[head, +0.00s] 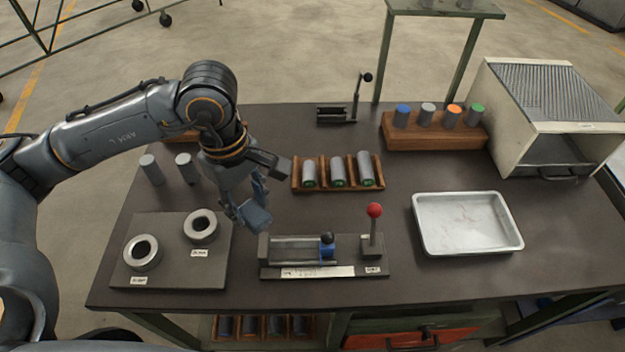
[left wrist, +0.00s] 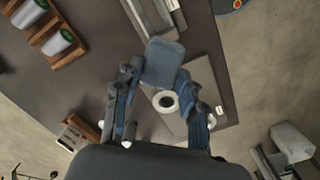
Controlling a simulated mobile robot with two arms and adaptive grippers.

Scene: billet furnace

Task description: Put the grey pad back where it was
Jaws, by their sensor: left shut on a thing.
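My left gripper (head: 250,203) hangs above the table, between the dark plate with two rings and the black fixture with a sliding blue block. It is shut on a blue-grey, rounded square pad (head: 255,219). In the left wrist view, the pad (left wrist: 163,62) sits between the two fingertips of my left gripper (left wrist: 158,82), apart from the table below. Which spot on the table the pad came from cannot be told. My right gripper is not in view.
The plate (head: 165,272) with two metal rings lies left of the gripper. The fixture (head: 322,272) has a red-knobbed lever (head: 374,212). A wooden rack (head: 338,186) of cylinders stands behind. A white tray (head: 467,250) and a furnace box (head: 545,115) are at right.

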